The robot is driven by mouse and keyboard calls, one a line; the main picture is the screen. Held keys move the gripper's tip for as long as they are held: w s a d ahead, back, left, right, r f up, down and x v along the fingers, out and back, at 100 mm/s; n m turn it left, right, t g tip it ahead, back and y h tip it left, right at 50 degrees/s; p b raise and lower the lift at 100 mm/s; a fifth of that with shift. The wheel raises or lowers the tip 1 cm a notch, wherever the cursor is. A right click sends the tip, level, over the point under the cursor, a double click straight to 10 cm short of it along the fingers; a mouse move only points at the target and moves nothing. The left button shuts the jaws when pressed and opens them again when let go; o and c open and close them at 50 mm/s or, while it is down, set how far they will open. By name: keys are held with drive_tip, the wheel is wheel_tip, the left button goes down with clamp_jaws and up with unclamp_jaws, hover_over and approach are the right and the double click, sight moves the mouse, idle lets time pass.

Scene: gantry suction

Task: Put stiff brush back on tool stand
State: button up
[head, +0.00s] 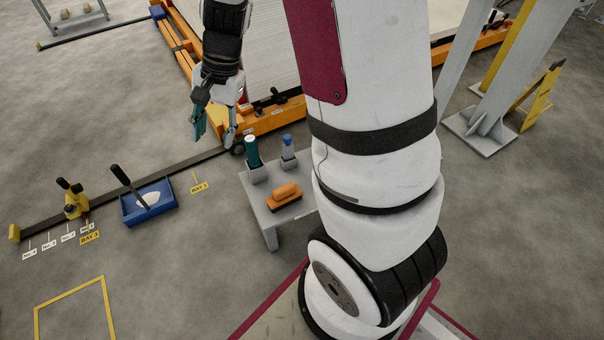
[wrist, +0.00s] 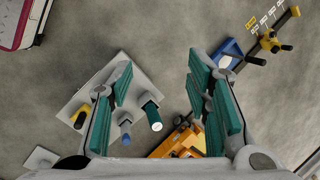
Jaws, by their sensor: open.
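The orange block-shaped brush (head: 284,196), with a dark underside, lies on the top of the grey tool stand (head: 300,211). In the wrist view, the brush (wrist: 79,117) is at the left on the stand (wrist: 76,101), partly behind a finger. My gripper (head: 214,128) is open and empty, above and to the left of the stand in the head view.
A green-handled tool (head: 252,151) and a blue-topped tool (head: 288,147) stand upright in holders on the stand. A blue tray (head: 150,207) and a yellow-black clamp-like item (head: 73,197) are at left. The orange gantry frame (head: 275,118) is behind the stand. Open floor lies left of the stand.

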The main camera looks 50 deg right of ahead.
drive_tip(key=s+a+r+n, duration=0.3)
drive_tip(key=s+r, duration=0.3)
drive_tip(key=s, duration=0.1)
drive_tip(key=s+a+r+n, duration=0.3)
drive_tip(key=s+r+n, duration=0.1)
drive_tip(key=s+r, duration=0.25)
drive_tip(key=s+r+n+h, duration=0.1)
drive_tip(key=s+n, duration=0.1)
drive_tip(key=s, duration=0.5)
drive_tip(key=s+d+r+n+h, duration=0.1)
drive_tip(key=s+n+h, duration=0.1)
drive_tip(key=s, duration=0.6)
drive_tip(key=shift+s+d+n+g, duration=0.15)
drive_tip(key=shift+s+n+g, duration=0.15)
drive_tip(key=shift+n+g, duration=0.15)
wheel_tip(320, 180, up, 28)
drive_tip(key=t+p, duration=0.4)
drive_tip(key=p, duration=2.2)
drive_tip(key=shift+d, duration=0.25)
